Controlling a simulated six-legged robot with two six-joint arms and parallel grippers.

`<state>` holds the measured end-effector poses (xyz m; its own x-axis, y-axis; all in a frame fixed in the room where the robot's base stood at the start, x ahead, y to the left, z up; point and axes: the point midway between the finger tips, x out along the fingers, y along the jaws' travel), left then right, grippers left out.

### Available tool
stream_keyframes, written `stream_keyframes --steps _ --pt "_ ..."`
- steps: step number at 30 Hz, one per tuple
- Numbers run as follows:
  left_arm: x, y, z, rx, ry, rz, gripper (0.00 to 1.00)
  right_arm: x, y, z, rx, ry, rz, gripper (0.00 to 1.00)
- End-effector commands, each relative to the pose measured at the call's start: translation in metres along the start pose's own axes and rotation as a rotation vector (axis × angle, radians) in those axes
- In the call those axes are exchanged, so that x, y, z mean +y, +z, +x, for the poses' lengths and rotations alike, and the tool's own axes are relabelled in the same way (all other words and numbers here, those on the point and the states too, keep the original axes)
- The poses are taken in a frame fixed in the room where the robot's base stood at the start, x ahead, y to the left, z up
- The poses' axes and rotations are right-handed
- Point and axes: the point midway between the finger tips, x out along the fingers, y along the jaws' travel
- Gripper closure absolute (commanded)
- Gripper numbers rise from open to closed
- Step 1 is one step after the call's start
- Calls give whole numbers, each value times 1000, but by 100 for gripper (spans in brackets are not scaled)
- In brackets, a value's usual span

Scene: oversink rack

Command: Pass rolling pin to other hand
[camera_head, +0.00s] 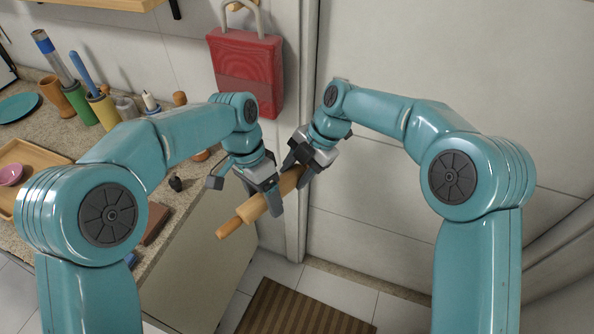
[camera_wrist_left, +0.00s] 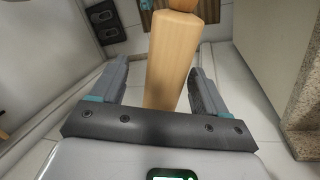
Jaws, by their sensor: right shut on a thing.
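The wooden rolling pin (camera_head: 252,208) hangs in the air between my arms, tilted with one handle pointing to the lower left. My right gripper (camera_head: 298,170) is shut on the pin toward its upper right end and hides that end. My left gripper (camera_head: 262,195) is at the pin's middle, with a finger on either side of it. In the left wrist view the pin (camera_wrist_left: 172,75) runs between the two open fingers, with a visible gap on each side.
A brown striped mat (camera_head: 290,308) lies on the floor below.

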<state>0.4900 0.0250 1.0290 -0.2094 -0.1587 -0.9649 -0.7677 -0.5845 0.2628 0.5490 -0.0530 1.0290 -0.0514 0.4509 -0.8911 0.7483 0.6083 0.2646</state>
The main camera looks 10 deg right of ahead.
Motion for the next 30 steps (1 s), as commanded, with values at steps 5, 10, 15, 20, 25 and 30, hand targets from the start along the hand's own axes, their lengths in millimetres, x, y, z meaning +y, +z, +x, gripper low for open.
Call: stream_keyframes --steps 5,10,15,20,25,30 --pt "-1 0 -1 1 -2 -2 25 0 0 0 1 -1 1 96" --pt "-1 -1 -16 5 -4 -2 25 -1 0 0 1 -2 1 96" --pt "-2 -1 -54 7 -5 -2 25 -1 0 0 1 -2 1 96" --pt "-1 -1 -91 5 -4 -1 25 -1 0 0 1 -2 1 96" --pt "-1 -1 -112 1 -2 0 25 -1 0 0 1 -2 1 96" --pt "-6 -3 -113 22 12 -26 25 -1 0 0 1 -2 1 96"
